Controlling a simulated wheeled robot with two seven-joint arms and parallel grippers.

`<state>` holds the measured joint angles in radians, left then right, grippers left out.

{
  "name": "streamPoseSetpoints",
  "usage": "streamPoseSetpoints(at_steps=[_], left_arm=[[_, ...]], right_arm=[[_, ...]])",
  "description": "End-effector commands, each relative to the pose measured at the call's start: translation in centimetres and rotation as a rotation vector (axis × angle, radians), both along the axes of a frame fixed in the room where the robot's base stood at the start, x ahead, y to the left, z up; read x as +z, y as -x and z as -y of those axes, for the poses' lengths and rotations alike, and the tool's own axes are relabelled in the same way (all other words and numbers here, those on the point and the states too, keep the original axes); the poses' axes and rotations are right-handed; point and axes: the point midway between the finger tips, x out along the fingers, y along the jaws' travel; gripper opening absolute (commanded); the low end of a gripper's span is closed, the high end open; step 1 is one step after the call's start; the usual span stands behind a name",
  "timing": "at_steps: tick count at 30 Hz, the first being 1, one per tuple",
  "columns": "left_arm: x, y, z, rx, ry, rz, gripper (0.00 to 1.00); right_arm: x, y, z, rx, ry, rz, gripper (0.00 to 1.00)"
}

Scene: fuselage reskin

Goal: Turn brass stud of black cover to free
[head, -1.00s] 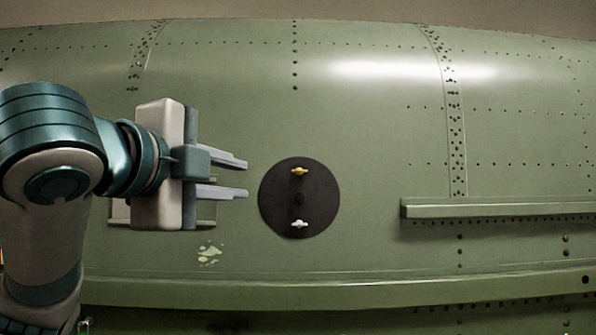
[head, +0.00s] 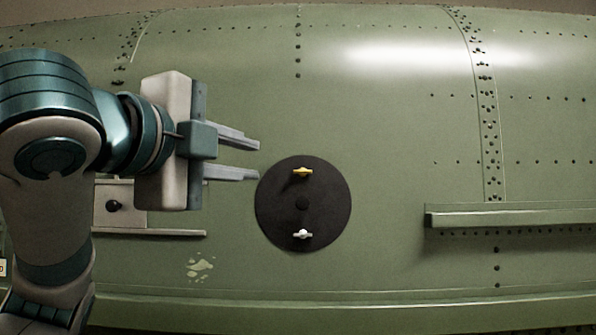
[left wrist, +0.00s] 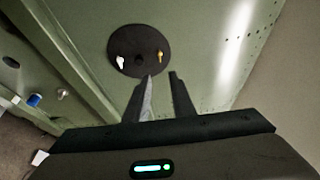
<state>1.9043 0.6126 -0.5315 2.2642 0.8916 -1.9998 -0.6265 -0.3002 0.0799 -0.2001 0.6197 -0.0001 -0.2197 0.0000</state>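The round black cover (head: 327,208) lies flat on the green fuselage skin in the middle of the head view. The brass stud (head: 302,171) is in its upper part, its wings lying about level. A silver stud (head: 302,234) is in its lower part, and a dark knob (head: 302,203) is at its centre. My left gripper (head: 258,162) is open and empty, up and left of the cover, apart from the stud. In the left wrist view the cover (left wrist: 137,70) and brass stud (left wrist: 160,55) show beyond the open fingertips. My right gripper is not in view.
A green ledge (head: 510,216) sticks out at the right. A small panel with a black knob (head: 113,205) and a rail is partly behind my left arm. A pale paint patch (head: 200,267) is below. The skin around the cover is clear.

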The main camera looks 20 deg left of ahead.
Motion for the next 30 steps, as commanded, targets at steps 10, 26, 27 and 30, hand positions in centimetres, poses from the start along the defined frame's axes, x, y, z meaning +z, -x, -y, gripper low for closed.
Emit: streamPoseSetpoints(at_steps=[10, 26, 27, 30], left_arm=[[0.1, -0.6, 0.1, -0.002, 0.0, -0.002, 0.23], [0.4, -7.2, 0.8, 0.001, 0.001, -0.006, 0.23], [0.4, -7.9, 0.9, -0.001, 0.001, -0.006, 0.23], [0.4, -9.7, 1.1, 0.0, 0.001, -0.006, 0.23]], right_arm=[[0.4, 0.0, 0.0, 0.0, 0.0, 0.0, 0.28], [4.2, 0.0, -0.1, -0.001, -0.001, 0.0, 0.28], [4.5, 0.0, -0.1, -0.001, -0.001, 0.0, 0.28], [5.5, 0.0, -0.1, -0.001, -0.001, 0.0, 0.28]])
